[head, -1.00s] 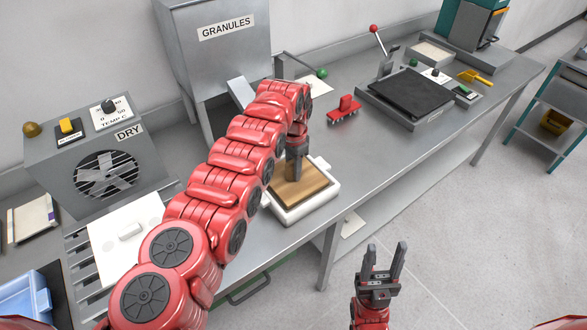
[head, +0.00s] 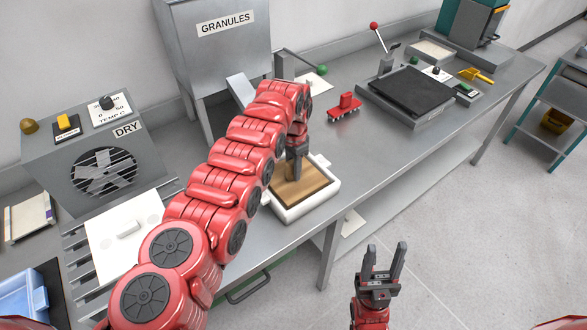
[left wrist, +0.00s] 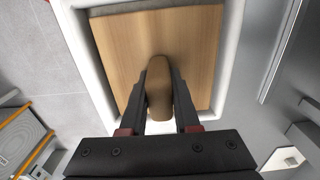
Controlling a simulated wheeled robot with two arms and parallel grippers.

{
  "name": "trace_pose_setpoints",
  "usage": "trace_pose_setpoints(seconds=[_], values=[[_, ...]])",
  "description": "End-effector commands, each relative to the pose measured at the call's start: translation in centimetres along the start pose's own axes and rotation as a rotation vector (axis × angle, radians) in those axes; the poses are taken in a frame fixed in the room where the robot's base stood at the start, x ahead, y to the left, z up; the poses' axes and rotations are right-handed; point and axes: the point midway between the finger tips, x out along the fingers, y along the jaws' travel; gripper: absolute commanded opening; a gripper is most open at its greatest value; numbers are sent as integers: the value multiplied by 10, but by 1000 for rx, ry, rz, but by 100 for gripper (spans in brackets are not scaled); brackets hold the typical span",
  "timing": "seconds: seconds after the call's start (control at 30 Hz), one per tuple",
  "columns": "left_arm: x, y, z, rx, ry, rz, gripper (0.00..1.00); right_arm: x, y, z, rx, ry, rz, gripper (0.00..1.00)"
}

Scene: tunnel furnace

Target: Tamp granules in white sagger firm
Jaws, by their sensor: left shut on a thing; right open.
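The white sagger (head: 335,186) stands on the bench below the granules hopper. A flat wooden tamper plate (head: 313,181) lies inside its rim and covers most of the opening. My left gripper (head: 294,172) is shut on the tamper's brown handle, which shows between the fingers in the left wrist view (left wrist: 159,92). The wooden plate (left wrist: 190,45) looks roughly level within the white rim (left wrist: 230,50). My right gripper (head: 383,262) is open and empty, in front of the bench over the floor.
The granules hopper (head: 215,50) with its chute stands behind the sagger. The dryer unit (head: 115,150) is at the left. A red brush-like tool (head: 345,108) and a dark-topped press or scale (head: 410,95) are to the right. Bench between sagger and brush is clear.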

Motion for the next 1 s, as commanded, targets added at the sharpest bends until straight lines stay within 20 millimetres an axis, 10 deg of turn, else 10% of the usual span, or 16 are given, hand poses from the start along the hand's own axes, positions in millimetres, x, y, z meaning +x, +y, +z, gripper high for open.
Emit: trace_pose_setpoints(seconds=[1.0], values=[[-16, 0, 0, 0, 0, 0, 0, 10, 0, -2, 0, 0, 0, 50]])
